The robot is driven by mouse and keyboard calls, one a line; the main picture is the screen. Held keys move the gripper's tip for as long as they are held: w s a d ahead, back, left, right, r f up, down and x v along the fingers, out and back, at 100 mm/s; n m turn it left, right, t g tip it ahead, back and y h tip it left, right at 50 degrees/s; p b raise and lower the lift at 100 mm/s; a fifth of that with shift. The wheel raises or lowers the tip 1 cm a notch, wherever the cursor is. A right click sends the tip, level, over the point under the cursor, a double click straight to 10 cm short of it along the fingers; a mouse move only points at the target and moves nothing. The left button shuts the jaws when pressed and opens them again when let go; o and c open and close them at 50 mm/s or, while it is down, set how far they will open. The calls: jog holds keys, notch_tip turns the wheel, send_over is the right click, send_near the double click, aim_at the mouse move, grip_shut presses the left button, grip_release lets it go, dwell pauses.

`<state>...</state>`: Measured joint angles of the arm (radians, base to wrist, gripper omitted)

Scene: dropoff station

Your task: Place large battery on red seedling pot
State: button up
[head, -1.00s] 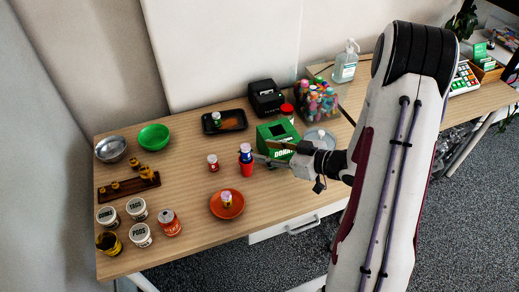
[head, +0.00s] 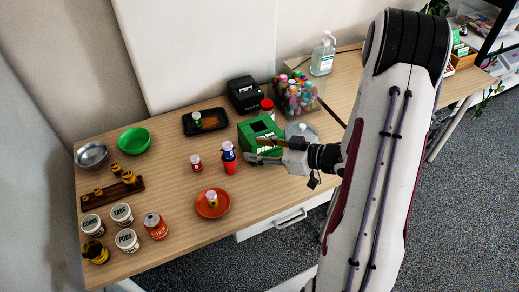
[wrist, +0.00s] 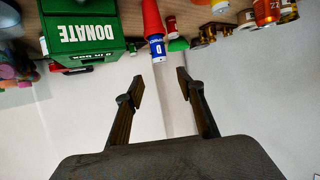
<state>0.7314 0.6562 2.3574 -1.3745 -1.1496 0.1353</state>
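The large battery (head: 228,151), blue with a white band and a "D" on its label, stands on the red seedling pot (head: 230,168) near the table's middle. It leans very slightly, if at all. In the wrist view, which is upside down, the battery (wrist: 157,47) meets the mouth of the red pot (wrist: 152,18). My gripper (head: 251,150) is just right of the battery, apart from it. In the wrist view its two fingers (wrist: 160,86) are spread with nothing between them, and the battery is beyond their tips.
A green donate box (head: 258,132) stands close behind my gripper. A small red battery (head: 196,163) is left of the pot. An orange plate (head: 226,206) holds another battery in front.

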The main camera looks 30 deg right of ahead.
jog(key=w+d+r+m+h, duration=0.1)
jog(key=w+d+r+h, duration=0.2)
jog(key=d+r+h, duration=0.3)
jog(key=s+a+r+m+g+h, duration=0.1)
jog(key=s+r+m+g+h, duration=0.25)
jog(key=r, duration=0.65)
jog(key=s+a+r, duration=0.1)
jog(key=s+a, duration=0.4)
jog(key=s, duration=0.3)
jog(key=s+a+r+m+g+y, duration=0.1)
jog(key=s+a, duration=0.4)
jog(key=s, duration=0.3)
jog(key=s+a+r+m+g+y, duration=0.1)
jog(key=s+a+r, duration=0.1)
jog(key=s+a, duration=0.2)
jog(key=s, duration=0.3)
jog(key=shift+s+a, duration=0.4)
